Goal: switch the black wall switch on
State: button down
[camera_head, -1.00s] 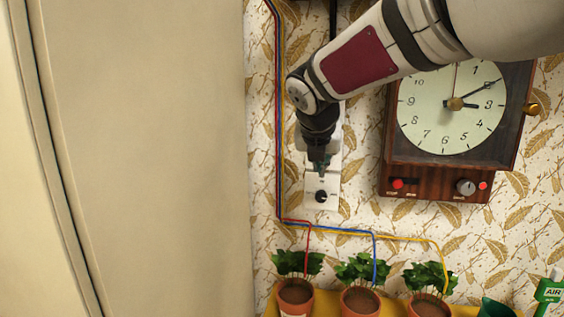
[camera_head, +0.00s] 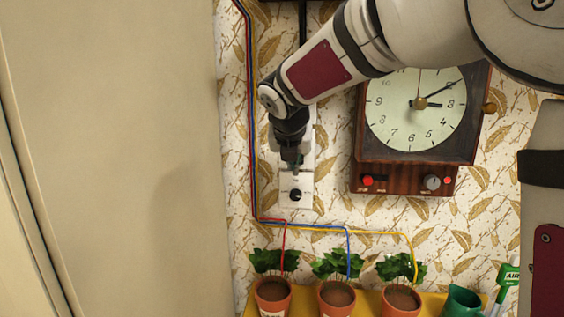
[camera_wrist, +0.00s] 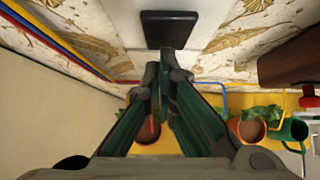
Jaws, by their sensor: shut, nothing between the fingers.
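The black wall switch (camera_wrist: 168,29) shows in the wrist view as a dark rectangular piece on a white wall plate. My gripper (camera_wrist: 163,55) is shut and empty, with its green fingertips together at the switch's lower edge; I cannot tell whether they touch it. In the head view my gripper (camera_head: 293,166) points down close to the wall and covers part of the white plates. A round black fitting (camera_head: 295,194) on the lower white plate (camera_head: 296,204) shows just below the fingertips. The switch's position, on or off, is not clear.
A wooden clock box (camera_head: 395,170) hangs to the right of the plates. Coloured wires (camera_head: 253,150) run down the wall on the left. Potted plants (camera_head: 337,297) and a green cup (camera_head: 462,302) stand on a yellow shelf below. A large pale panel (camera_head: 110,150) fills the left.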

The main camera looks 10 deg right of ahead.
jog(key=shift+r, duration=0.25)
jog(key=shift+r+p, duration=0.5)
jog(key=shift+p, duration=0.4)
jog(key=shift+r, duration=0.1)
